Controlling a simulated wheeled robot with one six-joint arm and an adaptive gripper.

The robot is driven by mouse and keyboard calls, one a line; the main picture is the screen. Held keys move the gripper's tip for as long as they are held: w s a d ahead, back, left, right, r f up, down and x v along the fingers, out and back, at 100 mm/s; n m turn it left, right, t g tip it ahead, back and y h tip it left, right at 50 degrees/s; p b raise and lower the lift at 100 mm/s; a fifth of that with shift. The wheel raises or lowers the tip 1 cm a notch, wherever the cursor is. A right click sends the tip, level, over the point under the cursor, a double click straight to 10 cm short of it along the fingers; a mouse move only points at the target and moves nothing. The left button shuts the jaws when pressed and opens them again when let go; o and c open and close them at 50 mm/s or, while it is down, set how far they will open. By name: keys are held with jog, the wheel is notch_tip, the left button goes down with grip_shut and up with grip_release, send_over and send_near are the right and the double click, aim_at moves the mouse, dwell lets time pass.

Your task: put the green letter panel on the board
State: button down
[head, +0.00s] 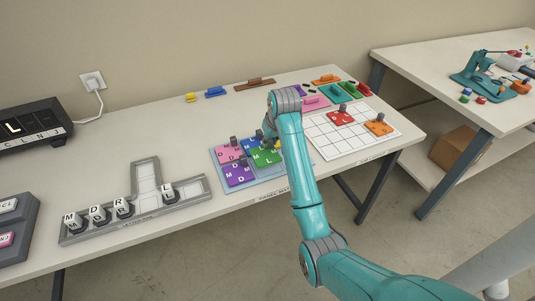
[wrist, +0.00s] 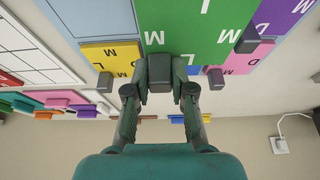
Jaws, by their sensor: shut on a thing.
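The green letter panel (head: 265,155) shows white letters and is at the panel mat, partly hidden behind my arm. In the wrist view, the green panel (wrist: 195,30) fills the upper middle. My gripper (wrist: 160,85) is shut on its dark knob (wrist: 159,71). In the head view, my gripper is mostly hidden by the arm. I cannot tell whether the panel is lifted. The white grid board (head: 335,139) lies to the right, with a red panel (head: 341,117) and an orange panel (head: 378,127) on it. Its grid (wrist: 40,40) also shows at left in the wrist view.
Pink (head: 229,153), purple (head: 237,175) and blue (head: 250,147) panels lie beside the green one. A yellow panel (wrist: 110,57) is close to the gripper. Coloured handled pieces line the table's back. A grey letter tray (head: 148,206) stands left. Much of the board is bare.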

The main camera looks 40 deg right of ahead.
aim_at(272, 147)
jog(key=shift+d+f, duration=0.1)
jog(key=shift+f, duration=2.15)
jog(key=shift+f, duration=0.2)
jog(key=c, duration=1)
grip_release()
jog(key=shift+r, duration=0.1)
